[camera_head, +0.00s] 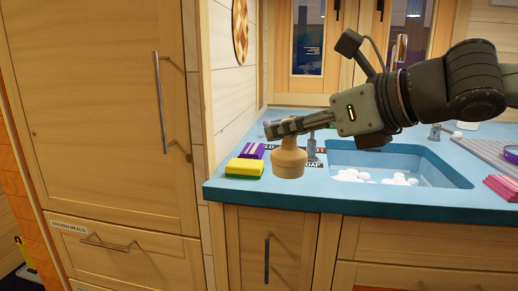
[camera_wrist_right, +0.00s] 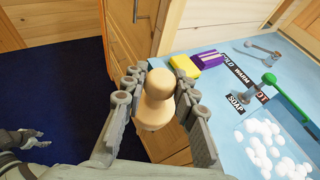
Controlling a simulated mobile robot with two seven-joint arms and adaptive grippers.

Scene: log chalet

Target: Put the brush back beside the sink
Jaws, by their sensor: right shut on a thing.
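The brush (camera_head: 289,163) is pale wood with a rounded knob and a wider base. My right gripper (camera_head: 280,128) is shut on it and holds it roughly upright near the counter's front left edge. In the right wrist view the brush (camera_wrist_right: 154,101) sits between the fingers of the right gripper (camera_wrist_right: 155,92), with the cabinet front behind it. The sink (camera_head: 400,160) is a blue basin with white foam balls, to the right of the brush. My left gripper (camera_wrist_right: 22,139) seems to show at the left edge of the wrist view, away from the counter; its jaws are unclear.
A yellow sponge (camera_head: 244,168) and a purple box (camera_head: 252,151) lie on the blue counter (camera_head: 228,189), left of the brush. A soap label (camera_wrist_right: 237,99) and a green-knobbed tap (camera_wrist_right: 269,78) are beside the sink. Pink cloths (camera_head: 500,187) lie at the right. A tall cabinet stands left.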

